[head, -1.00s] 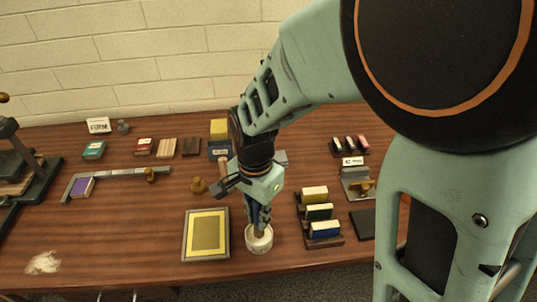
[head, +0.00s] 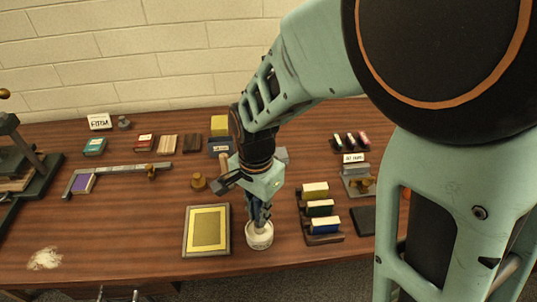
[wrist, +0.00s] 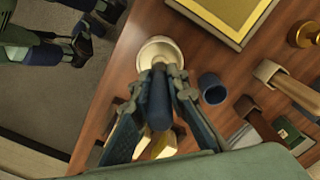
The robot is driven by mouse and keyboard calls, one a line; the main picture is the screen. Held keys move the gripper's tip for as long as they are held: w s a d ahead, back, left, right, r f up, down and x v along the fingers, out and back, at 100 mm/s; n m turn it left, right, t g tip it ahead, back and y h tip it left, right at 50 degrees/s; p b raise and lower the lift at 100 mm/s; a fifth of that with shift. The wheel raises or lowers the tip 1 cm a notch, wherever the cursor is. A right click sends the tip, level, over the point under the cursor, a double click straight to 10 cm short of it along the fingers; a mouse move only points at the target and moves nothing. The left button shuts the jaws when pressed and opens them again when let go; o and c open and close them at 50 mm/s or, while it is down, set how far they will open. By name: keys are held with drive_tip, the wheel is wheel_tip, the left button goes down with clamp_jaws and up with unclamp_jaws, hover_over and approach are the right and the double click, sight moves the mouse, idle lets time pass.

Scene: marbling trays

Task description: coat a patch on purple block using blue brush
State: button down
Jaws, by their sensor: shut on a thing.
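The purple block (head: 84,184) lies at the left of the table, inside the corner of a grey L-shaped fence (head: 125,170). My gripper (head: 259,214) is over the front middle of the table, shut on the blue brush. In the wrist view the blue brush (wrist: 158,102) sits between the fingertips, with its far end at a round white pot (wrist: 151,45). The pot also shows in the head view (head: 259,240), directly below my gripper. The brush tip is in or just over the pot's opening; its exact depth is hidden. My gripper is far right of the purple block.
A grey-framed yellow tray (head: 186,232) stands just left of the pot. A rack (head: 325,239) with yellow, green and blue pieces stands to the right. A brass knob (head: 198,181) stands behind the tray. Table between the tray and the fence is clear.

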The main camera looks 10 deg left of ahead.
wheel_tip(320, 180, up, 7)
drive_tip(key=p, duration=0.6)
idle(0.3)
idle(0.7)
